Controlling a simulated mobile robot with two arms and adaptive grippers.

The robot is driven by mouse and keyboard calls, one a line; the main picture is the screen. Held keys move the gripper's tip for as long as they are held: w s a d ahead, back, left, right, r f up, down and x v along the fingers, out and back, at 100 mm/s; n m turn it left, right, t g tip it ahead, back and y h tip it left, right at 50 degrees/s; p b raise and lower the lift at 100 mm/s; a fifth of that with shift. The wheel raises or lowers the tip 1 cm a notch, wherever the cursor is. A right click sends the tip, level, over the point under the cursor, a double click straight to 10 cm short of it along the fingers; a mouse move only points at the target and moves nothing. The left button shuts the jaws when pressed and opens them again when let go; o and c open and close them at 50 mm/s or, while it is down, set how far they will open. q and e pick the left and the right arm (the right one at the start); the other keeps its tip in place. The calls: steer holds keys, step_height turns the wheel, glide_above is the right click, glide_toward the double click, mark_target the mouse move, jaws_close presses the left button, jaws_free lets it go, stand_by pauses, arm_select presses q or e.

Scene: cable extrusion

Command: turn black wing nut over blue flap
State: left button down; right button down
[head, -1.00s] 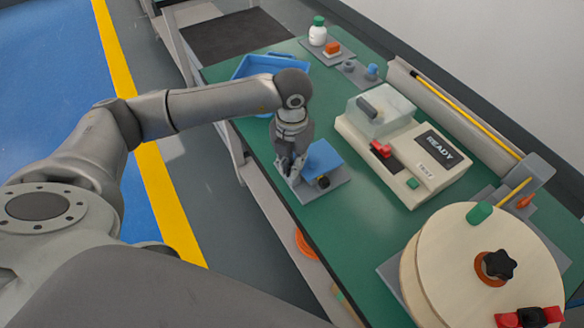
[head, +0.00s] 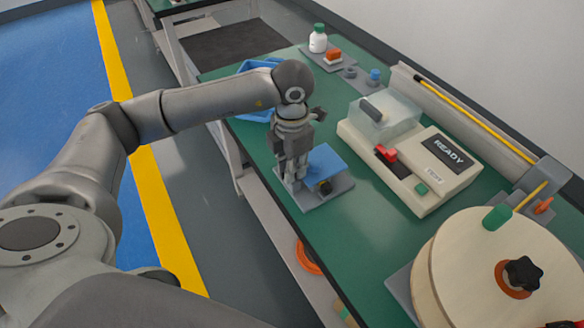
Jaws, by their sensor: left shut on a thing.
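The blue flap (head: 326,163) lies on a small grey base plate (head: 336,190) near the left edge of the green table. A small dark round part (head: 325,187) shows at its near side. My left gripper (head: 294,184) points down at the flap's left side, low over the plate. Its fingers are close together, shut on the black wing nut; the fingers hide the nut, so its angle cannot be told. My right gripper is not in view.
A blue tray (head: 252,68) stands behind my arm. A cream device marked READY (head: 420,165) with a clear cover is to the right. A wooden reel (head: 480,270) with a black star knob (head: 523,272) fills the near right. Green table (head: 350,240) is clear between them.

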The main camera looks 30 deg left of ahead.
arm_select(q)
steer(key=shift+w+r, duration=0.1)
steer(key=shift+r, duration=0.05)
steer(key=c, duration=1.6)
jaws_free()
steer(key=shift+c, duration=0.2)
step_height(320, 180, up, 12)
